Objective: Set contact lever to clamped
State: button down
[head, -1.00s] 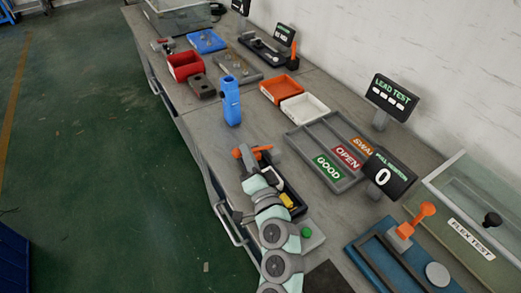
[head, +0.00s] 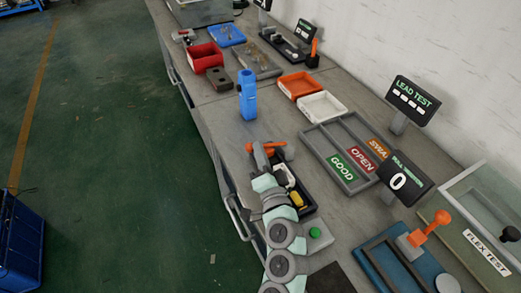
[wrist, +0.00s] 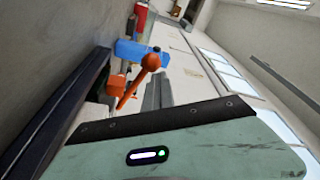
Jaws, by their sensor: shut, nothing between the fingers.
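An orange lever (head: 279,147) stands at the far end of a dark tray-like fixture (head: 308,203) on the bench; I take it to be the contact lever. In the wrist view the lever shows as an orange arm with a round knob (wrist: 151,62), slanting up from an orange block (wrist: 117,84). My gripper (head: 259,151) is shut and empty, right beside the lever and partly in front of it. I cannot tell whether it touches the lever. In the wrist view a grey finger part (wrist: 157,93) lies close right of the lever arm.
A blue upright holder (head: 247,95) stands beyond the lever. A grey tray (head: 310,138) marked GOOD and OPEN lies to the right. A second orange lever (head: 432,226) sits on a blue fixture at lower right. A green button (head: 315,233) is near my arm.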

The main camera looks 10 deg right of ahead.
jog(key=s+d+r+p, duration=0.1)
jog(key=s+d, duration=0.3)
jog(key=s, duration=0.7)
jog(key=shift+p, duration=0.55)
jog(key=shift+w, duration=0.1)
